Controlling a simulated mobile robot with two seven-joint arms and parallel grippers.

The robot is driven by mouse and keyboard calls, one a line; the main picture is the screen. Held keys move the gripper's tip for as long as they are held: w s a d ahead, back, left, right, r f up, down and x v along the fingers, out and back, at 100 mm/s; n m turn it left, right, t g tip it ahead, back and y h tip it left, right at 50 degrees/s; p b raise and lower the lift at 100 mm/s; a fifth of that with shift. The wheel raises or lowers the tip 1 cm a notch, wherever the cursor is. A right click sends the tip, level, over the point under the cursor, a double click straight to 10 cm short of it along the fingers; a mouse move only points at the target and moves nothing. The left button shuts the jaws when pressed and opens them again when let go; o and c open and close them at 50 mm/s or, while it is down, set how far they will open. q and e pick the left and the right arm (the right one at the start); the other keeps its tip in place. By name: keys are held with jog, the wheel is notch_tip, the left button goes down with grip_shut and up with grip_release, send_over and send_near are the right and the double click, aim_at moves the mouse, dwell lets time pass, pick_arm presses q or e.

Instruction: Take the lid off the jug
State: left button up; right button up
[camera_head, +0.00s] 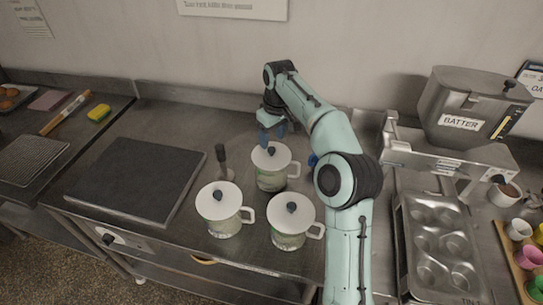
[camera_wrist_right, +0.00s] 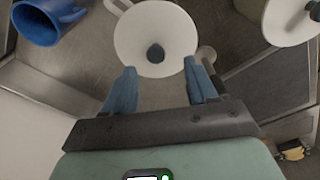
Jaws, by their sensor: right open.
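Three jugs with white lids and dark knobs stand on the steel counter in the head view: a back jug (camera_head: 270,180), a front left jug (camera_head: 224,226) and a front right jug (camera_head: 288,238). My right gripper (camera_head: 270,138) is at the back jug, above the far side of its lid (camera_head: 271,157). In the right wrist view, the right gripper (camera_wrist_right: 160,68) is open and empty. That lid (camera_wrist_right: 140,28) lies ahead of the fingers, its dark knob (camera_wrist_right: 155,53) close to the gap between the fingertips. My left gripper is out of view.
A blue mug (camera_wrist_right: 50,20) lies near the back jug. A dark-handled tool (camera_head: 222,160) stands left of it. A dark slab (camera_head: 138,178) lies further left. The batter machine (camera_head: 462,108) and muffin tin (camera_head: 440,245) are on the right.

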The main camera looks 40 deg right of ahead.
aim_at(272, 149)
jog(key=f, duration=0.3)
jog(key=f+b, duration=0.1)
jog(key=f, duration=0.1)
jog(key=shift+w+d+f, duration=0.1)
jog(key=shift+w+d, duration=0.2)
jog(key=shift+w, duration=0.05)
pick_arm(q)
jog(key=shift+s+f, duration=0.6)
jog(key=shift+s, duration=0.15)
pick_arm(e)
jog(key=shift+w, duration=0.15)
grip_shut()
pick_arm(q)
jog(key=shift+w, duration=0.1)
